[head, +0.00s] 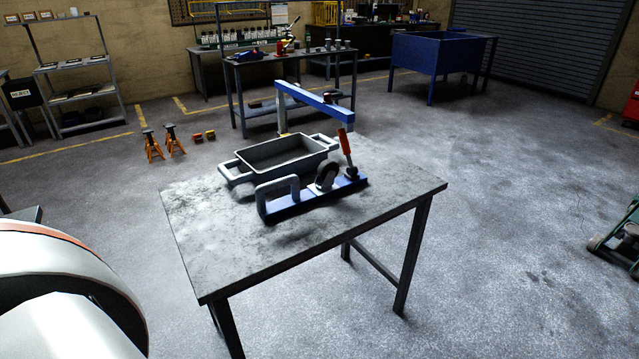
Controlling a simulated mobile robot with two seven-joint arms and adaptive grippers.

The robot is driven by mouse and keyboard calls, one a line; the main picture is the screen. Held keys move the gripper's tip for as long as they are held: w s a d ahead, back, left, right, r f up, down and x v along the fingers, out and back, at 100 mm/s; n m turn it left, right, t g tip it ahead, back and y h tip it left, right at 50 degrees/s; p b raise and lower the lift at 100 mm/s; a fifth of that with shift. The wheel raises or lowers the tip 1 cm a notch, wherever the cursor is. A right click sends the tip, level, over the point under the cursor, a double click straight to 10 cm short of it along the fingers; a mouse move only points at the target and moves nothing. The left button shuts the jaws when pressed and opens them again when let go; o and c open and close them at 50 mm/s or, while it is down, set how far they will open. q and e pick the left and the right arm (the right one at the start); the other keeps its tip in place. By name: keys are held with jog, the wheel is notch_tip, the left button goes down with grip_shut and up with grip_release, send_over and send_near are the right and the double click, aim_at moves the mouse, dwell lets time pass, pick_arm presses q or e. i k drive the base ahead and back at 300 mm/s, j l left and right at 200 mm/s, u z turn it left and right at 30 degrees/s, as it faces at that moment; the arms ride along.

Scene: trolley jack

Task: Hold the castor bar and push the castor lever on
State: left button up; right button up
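On the grey table (210,255) lies a low blue base (300,204). A grey looped bar (277,186), which looks like the castor bar, stands on its left part. A dark castor wheel (327,176) sits near its middle. Near its right end is a small dark fitting (351,173), perhaps the castor lever; it is too small to tell its position. Neither of my grippers is in view; only a white part of my arm shows at the lower left.
The table's front and right parts are clear. Orange jack stands (153,145), a workbench (290,62) and a blue bin (430,70) stand farther back.

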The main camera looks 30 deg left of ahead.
aim_at(346, 148)
jog(key=i+u, duration=0.2)
jog(key=u, duration=1.05)
jog(key=i+l+u, duration=0.25)
jog(key=u, duration=0.15)
jog(key=i+l+u, duration=0.2)
jog(key=l+u, duration=0.2)
jog(key=i+l, duration=0.15)
jog(key=l, duration=0.25)
jog(key=i+l+u, duration=0.1)
jog(key=l, duration=0.3)
jog(key=i+l, duration=0.15)
jog(key=l, duration=0.25)
jog(key=i+l+u, duration=0.1)
jog(key=l, duration=0.3)
